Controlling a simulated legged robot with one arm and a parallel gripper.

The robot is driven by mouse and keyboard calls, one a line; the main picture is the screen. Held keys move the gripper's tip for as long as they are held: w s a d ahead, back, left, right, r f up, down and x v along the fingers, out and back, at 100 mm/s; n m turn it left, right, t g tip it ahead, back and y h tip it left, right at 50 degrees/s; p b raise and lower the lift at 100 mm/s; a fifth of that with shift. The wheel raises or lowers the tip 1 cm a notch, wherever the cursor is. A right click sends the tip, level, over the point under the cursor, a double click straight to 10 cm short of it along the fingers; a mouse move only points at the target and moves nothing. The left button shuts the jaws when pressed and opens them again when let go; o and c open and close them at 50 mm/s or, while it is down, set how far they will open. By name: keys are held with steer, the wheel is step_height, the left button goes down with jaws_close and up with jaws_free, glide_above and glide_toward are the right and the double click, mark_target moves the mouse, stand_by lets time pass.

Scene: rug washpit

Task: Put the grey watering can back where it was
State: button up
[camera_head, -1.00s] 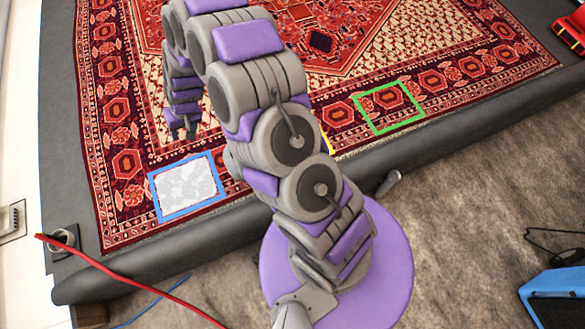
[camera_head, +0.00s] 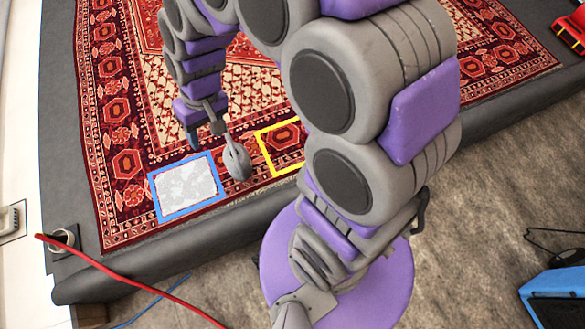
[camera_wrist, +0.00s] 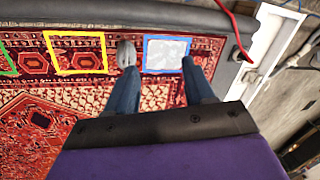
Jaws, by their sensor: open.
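A small rounded grey object (camera_head: 237,162), which looks like the grey watering can, is on the rug between the blue-outlined square (camera_head: 160,209) and the yellow-outlined square (camera_head: 262,150). My gripper (camera_head: 206,138) is open, just behind and left of it, pointing down. In the wrist view the grey object (camera_wrist: 125,52) shows at the tip of the left finger, partly hidden by it. My gripper (camera_wrist: 159,66) has its two blue fingers wide apart with nothing held between them. Whether the finger touches the can, I cannot tell.
The blue outline surrounds a flat pale grey patch (camera_head: 187,186). A green outline (camera_wrist: 6,58) shows at the left edge of the wrist view. A dark raised border (camera_head: 130,262) edges the rug. A red cable (camera_head: 120,275) crosses it, and a blue box (camera_head: 555,298) stands at right.

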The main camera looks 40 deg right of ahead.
steer(key=s+d+r+h, duration=0.1)
steer(key=s+d+r, duration=0.1)
steer(key=s, duration=0.5)
steer(key=s+d+r+m+g, duration=0.1)
steer(key=s+d+r, duration=0.1)
steer(key=s, duration=0.5)
steer(key=s+d+r+h, duration=0.1)
steer(key=s+d+r, duration=0.1)
steer(key=s+d, duration=0.2)
steer(key=s, duration=0.3)
steer(key=shift+s+d+r+g+h, duration=0.15)
steer(key=shift+s+d+g+h, duration=0.05)
steer(key=shift+d+g+h, duration=0.1)
